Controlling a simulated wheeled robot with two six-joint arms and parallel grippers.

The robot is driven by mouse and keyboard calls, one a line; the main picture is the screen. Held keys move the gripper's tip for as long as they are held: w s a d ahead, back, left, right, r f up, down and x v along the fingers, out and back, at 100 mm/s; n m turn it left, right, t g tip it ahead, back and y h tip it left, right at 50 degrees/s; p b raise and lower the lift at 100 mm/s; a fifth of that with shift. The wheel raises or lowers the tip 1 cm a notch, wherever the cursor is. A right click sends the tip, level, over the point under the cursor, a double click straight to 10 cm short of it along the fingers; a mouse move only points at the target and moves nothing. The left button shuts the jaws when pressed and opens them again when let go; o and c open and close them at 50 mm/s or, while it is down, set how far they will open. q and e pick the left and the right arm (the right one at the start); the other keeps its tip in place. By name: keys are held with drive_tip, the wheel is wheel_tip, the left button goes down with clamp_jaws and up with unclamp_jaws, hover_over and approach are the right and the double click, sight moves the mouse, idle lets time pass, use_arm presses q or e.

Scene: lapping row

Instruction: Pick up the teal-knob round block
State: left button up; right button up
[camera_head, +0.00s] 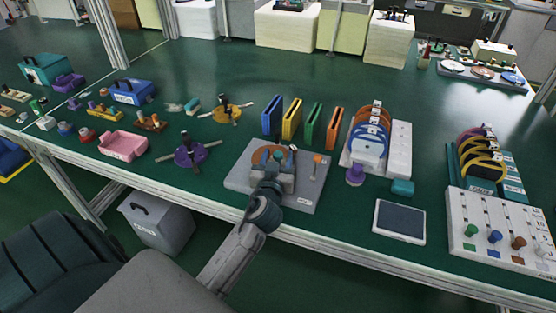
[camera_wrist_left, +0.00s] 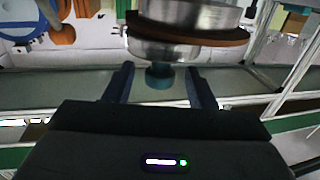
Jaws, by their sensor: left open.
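The teal-knob round block (camera_wrist_left: 185,50) is a silver cylinder with its teal knob (camera_wrist_left: 160,75) towards my left gripper, seen close in the left wrist view. A brown disc edge runs across it. My left gripper (camera_wrist_left: 160,88) is open, with one finger on each side of the knob and a visible gap to both. In the head view my left gripper (camera_head: 274,168) is over the grey machine plate (camera_head: 307,190) and hides most of the block there. The right gripper is not in view.
On the plate are a brown-orange disc (camera_head: 260,154) and an orange knob (camera_head: 318,158). A purple-based spoked piece (camera_head: 190,154) stands left, upright coloured plates (camera_head: 292,118) behind, and a rack of discs (camera_head: 368,140) right. A dark-topped tablet (camera_head: 399,222) lies near the front edge.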

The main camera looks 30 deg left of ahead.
use_arm(q)
drive_tip(key=shift+w+a, duration=0.2)
drive_tip(key=shift+w, duration=0.35)
clamp_jaws()
